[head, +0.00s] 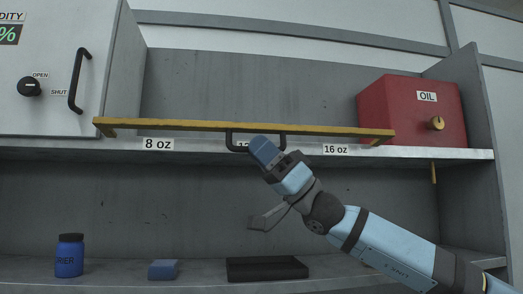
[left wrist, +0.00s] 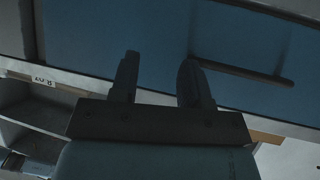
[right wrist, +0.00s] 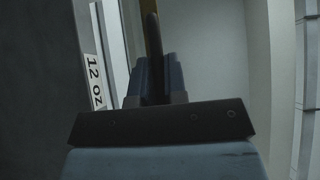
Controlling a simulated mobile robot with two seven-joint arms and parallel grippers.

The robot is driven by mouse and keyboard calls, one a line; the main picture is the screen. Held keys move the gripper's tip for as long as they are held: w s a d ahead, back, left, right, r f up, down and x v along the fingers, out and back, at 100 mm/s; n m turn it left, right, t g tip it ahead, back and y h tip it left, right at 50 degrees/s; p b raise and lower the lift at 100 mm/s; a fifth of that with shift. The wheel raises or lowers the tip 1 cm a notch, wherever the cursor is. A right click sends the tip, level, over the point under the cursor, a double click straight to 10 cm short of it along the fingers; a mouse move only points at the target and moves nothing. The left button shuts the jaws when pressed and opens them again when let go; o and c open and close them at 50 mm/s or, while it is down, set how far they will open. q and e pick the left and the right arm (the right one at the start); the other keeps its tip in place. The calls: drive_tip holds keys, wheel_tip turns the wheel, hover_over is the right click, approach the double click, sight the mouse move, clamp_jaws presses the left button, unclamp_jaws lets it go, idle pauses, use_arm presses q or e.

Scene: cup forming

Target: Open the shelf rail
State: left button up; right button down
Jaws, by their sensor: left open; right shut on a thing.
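The yellow shelf rail (head: 190,125) runs across the front of the upper shelf, above the size labels. A black handle (head: 230,140) hangs from its middle. My right gripper (head: 263,150) is shut on the handle and covers part of it and the middle label. In the right wrist view, the right gripper's fingers (right wrist: 154,78) are closed around the dark handle bar (right wrist: 153,40). My left gripper (left wrist: 157,78) is open and empty in the left wrist view, below a blue panel. It is not in the head view.
A red OIL box (head: 400,110) with a yellow knob stands at the shelf's right end. A grey cabinet door (head: 50,70) with a black handle is at left. Below are a blue jar (head: 69,258), a blue block (head: 163,270) and a black tray (head: 267,268). A dark bar (left wrist: 245,71) is near my left gripper.

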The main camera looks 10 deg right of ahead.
idle(0.3)
drive_tip(key=c, duration=1.2)
unclamp_jaws()
drive_tip(key=shift+o, duration=0.2)
use_arm(q)
drive_tip(key=shift+w+d+b, duration=0.1)
drive_tip(key=shift+d+b, duration=0.05)
drive_tip(key=shift+b, duration=0.55)
use_arm(e)
drive_tip(key=v, duration=1.3)
drive_tip(key=shift+d+f, duration=0.25)
drive_tip(key=shift+f, duration=0.05)
use_arm(q)
drive_tip(key=shift+f, duration=0.1)
use_arm(e)
drive_tip(key=shift+f, duration=0.1)
